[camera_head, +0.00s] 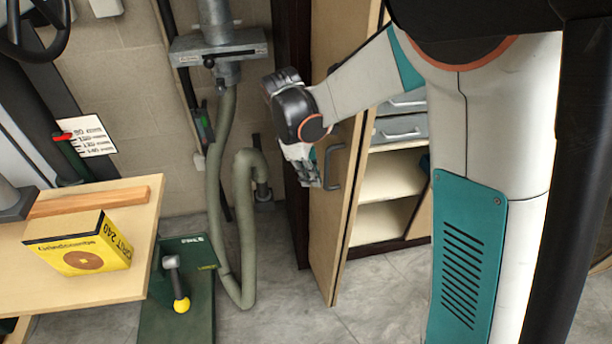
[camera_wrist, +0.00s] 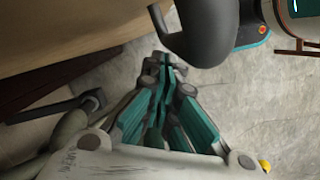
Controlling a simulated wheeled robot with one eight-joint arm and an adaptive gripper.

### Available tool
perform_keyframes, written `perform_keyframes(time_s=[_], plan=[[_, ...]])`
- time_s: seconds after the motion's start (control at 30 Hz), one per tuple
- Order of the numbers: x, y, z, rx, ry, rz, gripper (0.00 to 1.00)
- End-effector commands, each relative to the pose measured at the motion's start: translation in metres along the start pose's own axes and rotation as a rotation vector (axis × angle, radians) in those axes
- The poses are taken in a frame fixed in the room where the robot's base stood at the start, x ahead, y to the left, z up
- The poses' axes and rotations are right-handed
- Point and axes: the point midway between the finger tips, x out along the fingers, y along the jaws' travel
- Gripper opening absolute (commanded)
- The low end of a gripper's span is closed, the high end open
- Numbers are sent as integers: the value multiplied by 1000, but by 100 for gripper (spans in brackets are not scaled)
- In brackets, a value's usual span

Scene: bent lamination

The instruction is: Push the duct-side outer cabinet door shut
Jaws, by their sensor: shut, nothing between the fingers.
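The duct-side outer cabinet door (camera_head: 326,235) is a tall light-wood panel standing ajar, with drawers and shelves showing to its right. It has a grey bar handle (camera_head: 333,167). In the wrist view the door (camera_wrist: 60,35) is the wooden surface at upper left, with the handle (camera_wrist: 166,27) projecting near the top centre. My gripper (camera_head: 312,183) is shut and empty, at the left of the handle in front of the door's face. In the wrist view my gripper (camera_wrist: 164,60) has its fingertips together just below the handle. I cannot tell whether it touches the door.
A grey-green hose (camera_head: 222,190) hangs from the metal duct (camera_head: 219,72) left of the cabinet. A wooden table (camera_head: 85,275) with a yellow box (camera_head: 95,255) stands at lower left, beside a green machine base (camera_head: 178,315). Bare floor (camera_head: 285,315) lies before the door.

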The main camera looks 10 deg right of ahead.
Motion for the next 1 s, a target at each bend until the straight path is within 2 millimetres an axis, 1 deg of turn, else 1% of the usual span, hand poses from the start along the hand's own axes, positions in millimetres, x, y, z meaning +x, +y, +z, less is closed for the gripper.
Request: perform_keyframes(time_s=[0.27, 0.67, 0.87, 1.0], plan=[[0, 0, 2, -6, 0, 2, 0], [5, 6, 20, -85, 0, 21, 0], [10, 15, 42, -180, -2, 46, 0], [16, 27, 67, -294, -2, 74, 0]])
